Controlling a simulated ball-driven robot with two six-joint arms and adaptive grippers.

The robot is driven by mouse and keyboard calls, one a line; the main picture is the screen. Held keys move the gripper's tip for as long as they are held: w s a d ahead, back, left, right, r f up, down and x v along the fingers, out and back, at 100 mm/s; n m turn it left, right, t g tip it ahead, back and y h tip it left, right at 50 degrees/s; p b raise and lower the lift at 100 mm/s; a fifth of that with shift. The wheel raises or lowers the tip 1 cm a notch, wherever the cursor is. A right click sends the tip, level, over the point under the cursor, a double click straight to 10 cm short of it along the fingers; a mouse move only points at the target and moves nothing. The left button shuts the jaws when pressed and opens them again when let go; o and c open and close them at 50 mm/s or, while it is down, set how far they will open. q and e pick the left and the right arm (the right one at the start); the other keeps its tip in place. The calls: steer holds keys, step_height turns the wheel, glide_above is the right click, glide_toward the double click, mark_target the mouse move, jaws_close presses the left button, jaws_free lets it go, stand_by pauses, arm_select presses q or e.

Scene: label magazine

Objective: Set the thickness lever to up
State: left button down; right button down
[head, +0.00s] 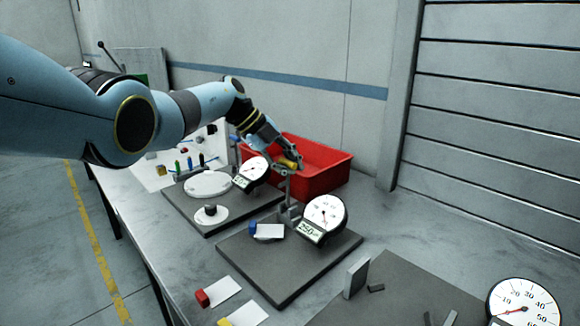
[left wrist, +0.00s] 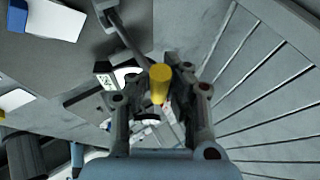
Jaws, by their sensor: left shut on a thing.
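The thickness lever ends in a yellow knob (head: 287,163), seen beside a dial gauge (head: 325,211) on a dark base plate (head: 275,285). My left gripper (head: 297,167) is at the knob, above the gauge and in front of the red bin's inside. In the left wrist view the yellow knob (left wrist: 160,84) is between the two fingers of my left gripper (left wrist: 160,100), which is shut on it. A dark bar (left wrist: 124,35) runs toward the knob there. The lever's exact angle is hard to tell. My right gripper is not in view.
A red bin (head: 330,170) stands behind the gauge. A second dial station (head: 252,172) with a round white plate is at its left, another dial (head: 522,305) at the lower right. Red (head: 202,298) and yellow blocks with white labels lie in front. The wall is close behind.

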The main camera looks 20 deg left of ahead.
arm_select(q)
steer(key=c, duration=1.5)
jaws_free()
steer(key=shift+w+a+r, duration=0.15)
steer(key=shift+w+r, duration=0.05)
steer(key=shift+r, duration=0.35)
steer(key=shift+c, duration=0.2)
steer(key=shift+s+f, duration=0.1)
steer(key=shift+s, duration=0.05)
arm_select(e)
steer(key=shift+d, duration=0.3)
arm_select(q)
steer(key=shift+f, duration=0.1)
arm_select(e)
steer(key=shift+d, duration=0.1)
arm_select(q)
steer(key=v, duration=1.2)
